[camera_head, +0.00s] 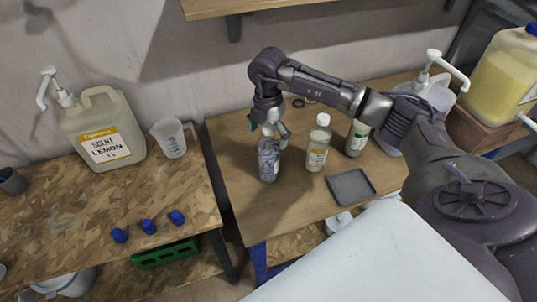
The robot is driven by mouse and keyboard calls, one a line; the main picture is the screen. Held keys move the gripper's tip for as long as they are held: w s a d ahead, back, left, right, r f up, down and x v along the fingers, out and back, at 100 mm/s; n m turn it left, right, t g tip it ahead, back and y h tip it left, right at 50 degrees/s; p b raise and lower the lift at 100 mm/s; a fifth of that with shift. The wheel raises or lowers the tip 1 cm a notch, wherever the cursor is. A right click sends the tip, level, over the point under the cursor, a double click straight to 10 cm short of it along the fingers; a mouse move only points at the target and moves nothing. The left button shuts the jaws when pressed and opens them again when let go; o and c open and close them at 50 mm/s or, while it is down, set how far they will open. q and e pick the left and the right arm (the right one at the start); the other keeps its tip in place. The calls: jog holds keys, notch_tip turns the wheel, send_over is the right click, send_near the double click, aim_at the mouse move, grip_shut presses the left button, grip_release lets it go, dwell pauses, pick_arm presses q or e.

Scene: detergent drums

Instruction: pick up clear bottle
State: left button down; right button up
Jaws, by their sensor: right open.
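My right gripper (268,128) points down at the left part of the wooden table, with its fingers open. It is directly above or around the top of a bluish-purple, see-through-looking bottle (269,162); contact cannot be told. That bottle's top is partly hidden by the fingers. To its right stands a clear bottle with a white cap and an orange-white label (317,148). Further right is a pale greenish bottle with a white label (357,138), its top partly hidden by my arm. All these bottles stand upright. My left gripper is not in view.
A dark grey tray (351,187) lies in front of the bottles. A lemon canister (101,130) and a clear measuring jug (170,138) stand on the left table with several blue caps (148,227). A wall shelf (215,9) hangs above. A yellow-filled drum (500,72) stands right.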

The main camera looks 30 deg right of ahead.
jog(key=shift+f, duration=0.75)
grip_shut()
jog(key=shift+r, duration=0.15)
jog(key=shift+w+r, duration=0.1)
jog(key=shift+r, duration=0.25)
notch_tip(320, 180, up, 9)
jog(key=b, duration=0.2)
jog(key=shift+b, duration=0.35)
jog(key=c, duration=0.8)
grip_release()
jog(key=shift+r, duration=0.1)
grip_shut()
